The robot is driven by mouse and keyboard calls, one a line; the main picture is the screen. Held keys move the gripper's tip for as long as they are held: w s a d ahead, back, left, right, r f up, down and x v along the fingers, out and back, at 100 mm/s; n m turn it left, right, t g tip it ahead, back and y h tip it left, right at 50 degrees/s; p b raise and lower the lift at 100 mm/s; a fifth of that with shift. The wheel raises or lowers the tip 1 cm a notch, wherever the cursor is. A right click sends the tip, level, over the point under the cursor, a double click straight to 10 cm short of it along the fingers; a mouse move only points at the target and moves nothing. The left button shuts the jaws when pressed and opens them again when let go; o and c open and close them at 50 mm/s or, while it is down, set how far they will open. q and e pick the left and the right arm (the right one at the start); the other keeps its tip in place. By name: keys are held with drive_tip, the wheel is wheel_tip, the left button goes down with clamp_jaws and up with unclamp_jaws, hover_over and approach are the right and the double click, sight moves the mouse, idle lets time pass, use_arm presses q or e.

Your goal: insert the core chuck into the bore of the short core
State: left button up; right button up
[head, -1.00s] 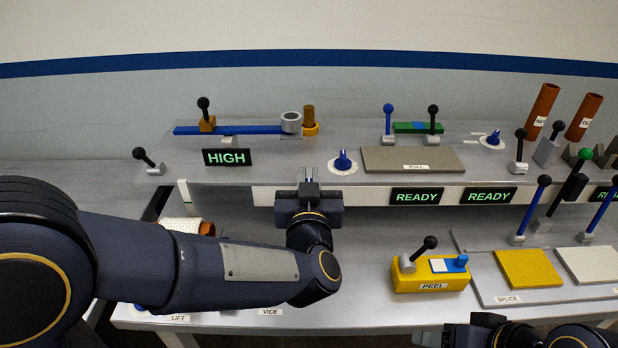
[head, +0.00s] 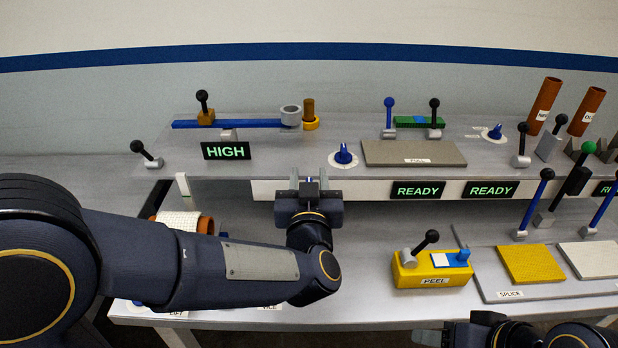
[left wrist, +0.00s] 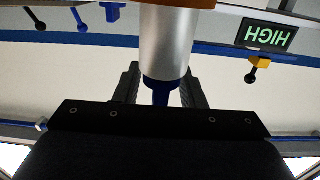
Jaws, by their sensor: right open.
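My left gripper (head: 309,183) is at the middle of the bench, in front of the upper shelf edge. Its fingers stand apart. In the left wrist view a silver cylinder with a dark blue stem, which looks like the core chuck (left wrist: 168,45), stands with its stem between the fingers and a gap on each side. A brown rim (left wrist: 185,4), perhaps the short core, crosses the cylinder's far end at the top; how deep the cylinder sits in it I cannot tell. My right gripper (head: 458,332) is open, low at the bottom edge of the head view.
A brown roll with white wrap (head: 180,221) lies behind my left arm. A yellow PEEL block (head: 432,270) stands right of my left gripper. Levers and a HIGH sign (head: 226,151) are on the upper shelf. Two brown tubes (head: 544,105) lean at the right. Bench between is clear.

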use_arm(q)
drive_tip(key=s, duration=0.7)
drive_tip(key=shift+s+b, duration=0.3)
drive_tip(key=shift+s, duration=0.1)
use_arm(e)
drive_tip(key=shift+f, duration=0.3)
